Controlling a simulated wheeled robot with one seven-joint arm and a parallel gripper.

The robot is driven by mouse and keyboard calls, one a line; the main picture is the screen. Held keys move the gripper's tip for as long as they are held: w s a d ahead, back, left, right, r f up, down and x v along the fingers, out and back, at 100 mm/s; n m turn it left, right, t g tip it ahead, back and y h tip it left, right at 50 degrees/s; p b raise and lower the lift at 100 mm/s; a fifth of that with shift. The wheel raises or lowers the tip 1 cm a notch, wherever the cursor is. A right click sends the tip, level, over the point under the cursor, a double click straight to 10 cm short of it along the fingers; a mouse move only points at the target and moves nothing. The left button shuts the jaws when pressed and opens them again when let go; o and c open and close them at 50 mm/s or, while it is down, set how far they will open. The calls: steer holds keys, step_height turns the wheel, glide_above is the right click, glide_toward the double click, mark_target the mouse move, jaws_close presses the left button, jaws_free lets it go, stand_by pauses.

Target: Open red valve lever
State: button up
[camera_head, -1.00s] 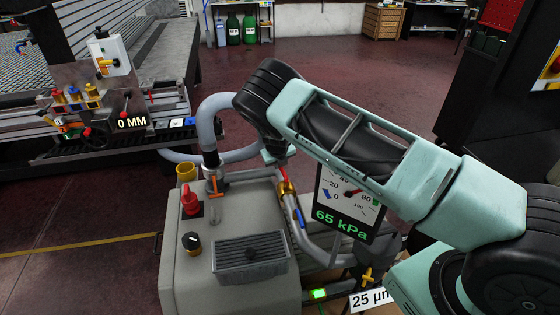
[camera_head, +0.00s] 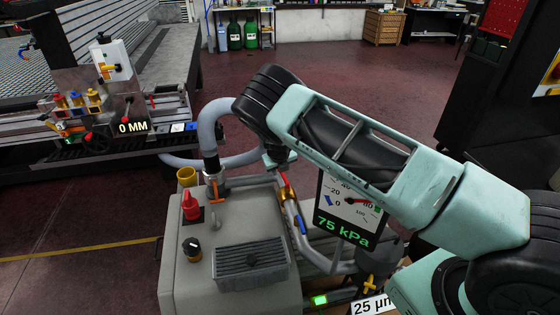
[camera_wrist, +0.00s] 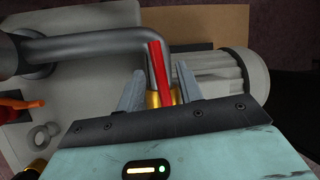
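The red valve lever (camera_wrist: 159,66) lies along a grey pipe in the wrist view, above a brass valve body (camera_wrist: 153,99). In the head view the lever (camera_head: 285,180) is a small red strip just above the brass valve (camera_head: 289,196), partly hidden by my gripper (camera_head: 279,163). In the wrist view my gripper (camera_wrist: 159,90) is open, its two grey fingers apart on either side of the lever and valve. A gap shows between the fingers and the lever; contact cannot be told.
A grey pump housing (camera_head: 215,267) with a red knob (camera_head: 191,206), a black knob (camera_head: 192,249) and an orange-handled valve (camera_head: 214,187) stands left of the gripper. A gauge display (camera_head: 343,232) reading 75 kPa is close on the right. A grey hose (camera_head: 207,130) rises behind.

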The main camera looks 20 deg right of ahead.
steer(key=v, duration=1.7)
steer(key=shift+b, duration=0.4)
steer(key=shift+a, duration=0.15)
steer(key=s+a+r+n+g+y, duration=0.2)
steer(key=s+a+r+n, duration=0.2)
steer(key=s+a+n, duration=0.55)
steer(key=s+a+r+n+g+y, duration=0.25)
steer(key=s+a+r+n, duration=0.3)
steer(key=s+n, duration=0.65)
steer(key=s+r+n, duration=0.3)
steer(key=s+n, duration=0.7)
steer(key=n, duration=0.1)
steer(key=s+r+n+h, duration=0.1)
steer(key=s+r+n, duration=0.2)
steer(key=s+n, duration=0.7)
steer(key=shift+d+n, duration=0.4)
steer(key=shift+n, duration=0.45)
